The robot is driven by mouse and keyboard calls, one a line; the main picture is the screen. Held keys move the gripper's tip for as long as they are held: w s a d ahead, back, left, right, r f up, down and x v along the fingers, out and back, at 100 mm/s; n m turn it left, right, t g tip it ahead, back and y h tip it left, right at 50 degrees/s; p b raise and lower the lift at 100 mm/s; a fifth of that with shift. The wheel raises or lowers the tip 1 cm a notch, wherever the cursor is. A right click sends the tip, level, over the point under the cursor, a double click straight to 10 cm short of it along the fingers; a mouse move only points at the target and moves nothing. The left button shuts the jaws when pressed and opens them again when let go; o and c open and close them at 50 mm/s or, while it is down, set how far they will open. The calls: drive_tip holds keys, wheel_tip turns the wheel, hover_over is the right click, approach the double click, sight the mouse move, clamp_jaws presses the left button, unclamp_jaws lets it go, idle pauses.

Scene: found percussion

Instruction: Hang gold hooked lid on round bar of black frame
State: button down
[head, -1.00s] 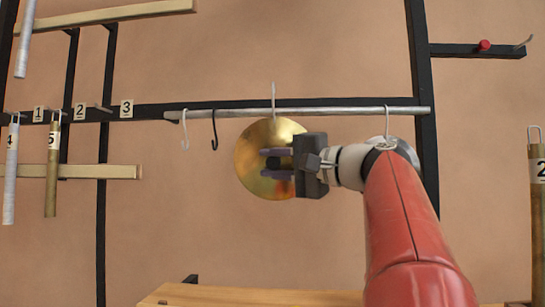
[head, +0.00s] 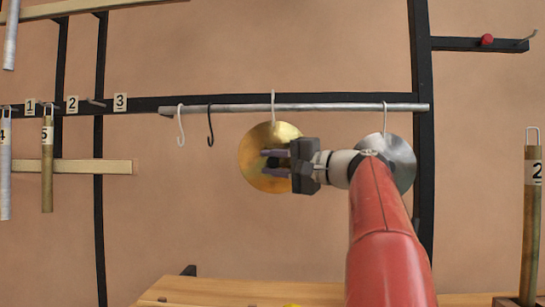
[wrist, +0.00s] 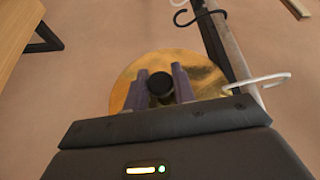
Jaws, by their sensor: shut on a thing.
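The gold lid (head: 258,175) is a round brass disc with a black knob and a pale hook (head: 273,100) at its top. My gripper (head: 274,162) is shut on its knob, the purple fingers on either side, as the wrist view shows (wrist: 160,88). The round bar (head: 235,108) is a silver rod along the black frame (head: 424,190). The lid hangs below bar level, and its hook's curve rises slightly above the bar. In the wrist view the hook (wrist: 270,79) crosses over the bar (wrist: 233,50). I cannot tell whether it touches.
A white hook (head: 181,130) and a black hook (head: 210,130) hang on the bar to the left. A silver lid (head: 402,160) hangs to the right, partly behind my arm. Numbered tubes hang farther left. A wooden bench (head: 220,290) is below.

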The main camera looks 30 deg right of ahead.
drive_tip(key=shift+w+d+r+p, duration=0.15)
drive_tip(key=shift+w+d+p, duration=0.5)
drive_tip(key=shift+w, duration=0.25)
drive_tip(key=shift+f+b, duration=0.85)
drive_tip(key=shift+f, duration=0.15)
drive_tip(key=c, duration=1.1)
unclamp_jaws()
drive_tip(key=shift+f, duration=0.1)
drive_tip(key=b+v, duration=0.1)
drive_tip(key=v, duration=0.6)
drive_tip(key=shift+s+d, duration=0.15)
drive_tip(key=shift+s, duration=0.2)
